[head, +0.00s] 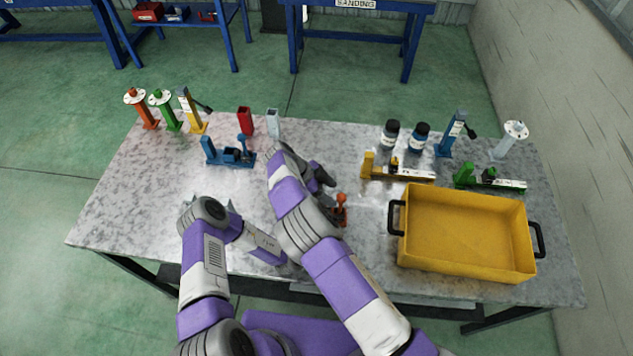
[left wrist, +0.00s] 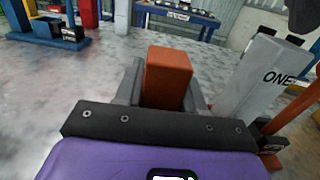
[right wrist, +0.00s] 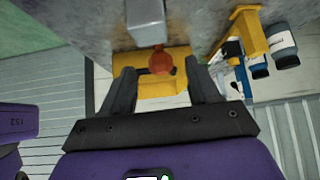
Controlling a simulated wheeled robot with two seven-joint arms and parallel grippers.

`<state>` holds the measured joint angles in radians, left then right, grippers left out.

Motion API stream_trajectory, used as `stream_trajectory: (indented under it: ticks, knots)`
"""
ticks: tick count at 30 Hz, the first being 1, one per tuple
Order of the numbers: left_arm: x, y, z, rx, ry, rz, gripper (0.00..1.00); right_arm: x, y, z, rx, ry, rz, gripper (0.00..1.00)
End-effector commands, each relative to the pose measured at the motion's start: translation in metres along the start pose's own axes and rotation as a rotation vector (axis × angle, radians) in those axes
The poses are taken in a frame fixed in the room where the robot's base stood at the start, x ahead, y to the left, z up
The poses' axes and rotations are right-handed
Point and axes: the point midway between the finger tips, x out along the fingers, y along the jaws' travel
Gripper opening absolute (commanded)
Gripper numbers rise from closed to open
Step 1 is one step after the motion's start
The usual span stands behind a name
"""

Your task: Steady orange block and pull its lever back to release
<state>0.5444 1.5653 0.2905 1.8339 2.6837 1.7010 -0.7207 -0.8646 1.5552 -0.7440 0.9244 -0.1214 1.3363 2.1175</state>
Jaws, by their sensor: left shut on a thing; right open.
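The orange block (left wrist: 168,75) stands between the fingers of my left gripper (left wrist: 163,92), which is shut on it. In the head view my right forearm hides this gripper and most of the block. The orange lever piece (head: 341,208) shows just right of my right gripper (head: 331,192), and part of it shows at the lower right of the left wrist view (left wrist: 272,141). In the right wrist view my right gripper is open, with a red-orange round knob (right wrist: 160,63) between its fingers; contact is not visible. A grey shape above the knob is unclear.
A yellow tray (head: 466,268) with black handles stands at the right. A yellow clamp (head: 405,176), a green clamp (head: 490,181) and two bottles (head: 390,136) are behind it. A blue clamp (head: 230,157) stands at the left.

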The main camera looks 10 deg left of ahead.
Motion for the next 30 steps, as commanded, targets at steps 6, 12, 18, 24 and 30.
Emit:
stream_trajectory:
  ticks: [6, 12, 18, 24, 30]
  knots:
    - [0.0, 0.002, -0.001, 0.003, 0.002, 0.005, 0.0, -0.051, -0.001, 0.001, 0.0, -0.005, -0.004, 0.6]
    - [0.0, 0.003, -0.001, 0.004, 0.002, 0.006, 0.0, -0.076, 0.0, 0.001, -0.002, -0.003, -0.001, 0.6]
    - [0.0, 0.003, -0.001, 0.004, 0.002, 0.006, 0.0, -0.086, 0.001, 0.001, -0.002, -0.002, -0.001, 0.6]
    - [0.0, 0.003, -0.001, 0.005, 0.002, 0.006, 0.0, -0.086, 0.001, 0.001, -0.002, -0.002, 0.0, 0.6]
    - [0.0, 0.003, -0.001, 0.005, 0.002, 0.006, 0.42, -0.086, 0.001, 0.001, -0.001, -0.002, 0.0, 0.6]
